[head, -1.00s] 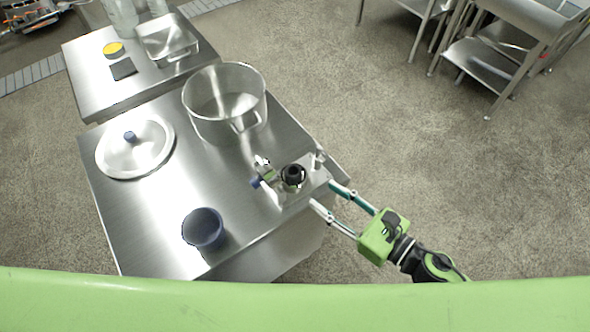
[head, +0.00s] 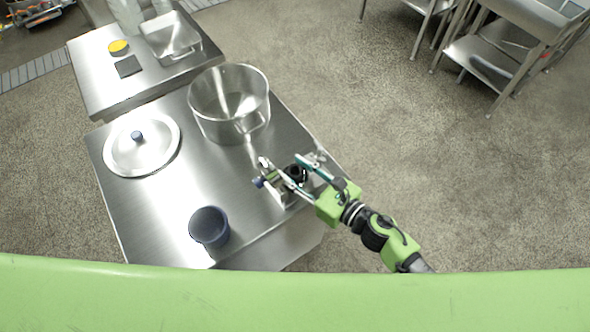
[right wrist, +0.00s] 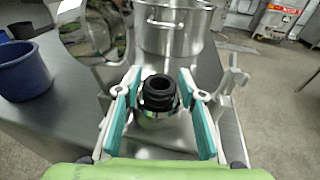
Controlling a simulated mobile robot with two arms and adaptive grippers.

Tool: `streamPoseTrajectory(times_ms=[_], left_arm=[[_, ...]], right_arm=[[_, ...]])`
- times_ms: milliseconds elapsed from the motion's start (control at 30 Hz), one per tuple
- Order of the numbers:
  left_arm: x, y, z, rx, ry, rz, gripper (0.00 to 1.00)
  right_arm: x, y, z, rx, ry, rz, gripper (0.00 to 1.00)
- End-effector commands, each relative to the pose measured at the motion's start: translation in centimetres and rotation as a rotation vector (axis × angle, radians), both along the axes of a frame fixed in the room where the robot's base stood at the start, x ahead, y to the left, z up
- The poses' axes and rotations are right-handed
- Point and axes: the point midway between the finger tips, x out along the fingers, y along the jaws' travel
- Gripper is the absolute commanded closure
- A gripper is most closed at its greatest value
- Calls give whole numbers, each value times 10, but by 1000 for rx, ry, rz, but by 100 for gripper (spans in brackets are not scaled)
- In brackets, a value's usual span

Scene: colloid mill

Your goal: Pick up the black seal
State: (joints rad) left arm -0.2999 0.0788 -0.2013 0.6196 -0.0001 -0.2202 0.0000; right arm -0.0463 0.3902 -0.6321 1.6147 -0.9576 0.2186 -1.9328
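The black seal (right wrist: 159,93) is a dark ring-shaped piece with a round hole, sitting on top of the metal mill fitting (right wrist: 158,121). In the head view the seal (head: 297,173) is partly covered by my right gripper (head: 289,166). My right gripper also shows in the right wrist view (right wrist: 159,84). It is open, with one teal-padded finger on each side of the seal and a visible gap on both sides. My left gripper is not in view.
A large steel pot (head: 229,105), a lid (head: 141,145) and a blue cup (head: 209,227) stand on the steel table (head: 165,210). A second table (head: 100,92) lies beyond.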

Motion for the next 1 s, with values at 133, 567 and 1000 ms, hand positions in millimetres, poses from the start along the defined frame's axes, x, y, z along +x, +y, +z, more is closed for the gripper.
streamPoseTrajectory(times_ms=[133, 567, 1000], left_arm=[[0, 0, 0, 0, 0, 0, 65], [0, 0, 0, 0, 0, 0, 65], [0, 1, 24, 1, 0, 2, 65]], right_arm=[[1, 1, -1, -1, 1, 0, 64], [1, 1, -1, -1, 1, 0, 88], [1, 0, 58, -4, -5, 4, 88]])
